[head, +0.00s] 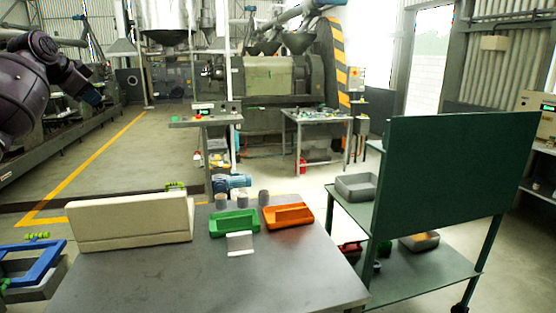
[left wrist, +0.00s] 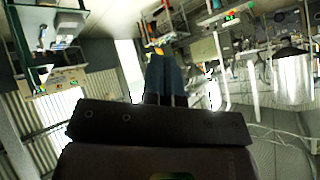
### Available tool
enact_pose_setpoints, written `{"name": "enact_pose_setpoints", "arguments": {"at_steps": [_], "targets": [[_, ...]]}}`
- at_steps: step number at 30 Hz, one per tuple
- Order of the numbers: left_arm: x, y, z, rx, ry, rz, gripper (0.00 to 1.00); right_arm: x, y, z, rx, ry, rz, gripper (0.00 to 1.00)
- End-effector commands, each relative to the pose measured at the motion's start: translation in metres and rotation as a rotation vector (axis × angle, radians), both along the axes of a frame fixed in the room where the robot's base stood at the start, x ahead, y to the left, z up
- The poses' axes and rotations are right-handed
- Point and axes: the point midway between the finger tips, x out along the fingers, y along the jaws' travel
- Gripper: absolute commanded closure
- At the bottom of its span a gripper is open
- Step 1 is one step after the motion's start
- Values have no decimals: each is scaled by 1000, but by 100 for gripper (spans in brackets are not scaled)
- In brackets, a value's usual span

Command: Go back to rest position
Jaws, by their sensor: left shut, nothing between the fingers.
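My left arm comes in at the upper left of the head view, raised well above and away from the table. My right gripper is in neither view.
A dark table (head: 200,270) in front bears a cream block (head: 130,222), a green tray (head: 234,223), an orange tray (head: 288,216) and a small white piece (head: 240,243). A green cart (head: 450,165) stands right. Open floor lies behind the table.

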Motion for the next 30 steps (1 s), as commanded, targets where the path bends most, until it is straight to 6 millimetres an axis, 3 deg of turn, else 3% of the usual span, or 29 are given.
{"name": "enact_pose_setpoints", "arguments": {"at_steps": [2, 5, 8, 11, 14, 20, 26, 30], "targets": [[8, -12, 25, 8, -103, 53, 100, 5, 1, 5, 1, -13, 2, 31], [18, -29, 34, 10, -217, 113, 100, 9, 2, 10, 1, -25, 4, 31], [27, -48, 25, 7, -315, 152, 100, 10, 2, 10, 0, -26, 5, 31], [33, -69, 2, -6, -402, 173, 100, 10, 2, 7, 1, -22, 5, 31], [34, -91, -31, -25, -473, 177, 100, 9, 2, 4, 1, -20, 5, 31], [19, -136, -118, -90, -575, 156, 100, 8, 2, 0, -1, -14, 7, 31], [-17, -170, -208, -171, -623, 127, 100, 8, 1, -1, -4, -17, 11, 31], [-52, -189, -266, -228, -633, 116, 100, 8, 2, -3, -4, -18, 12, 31]]}}
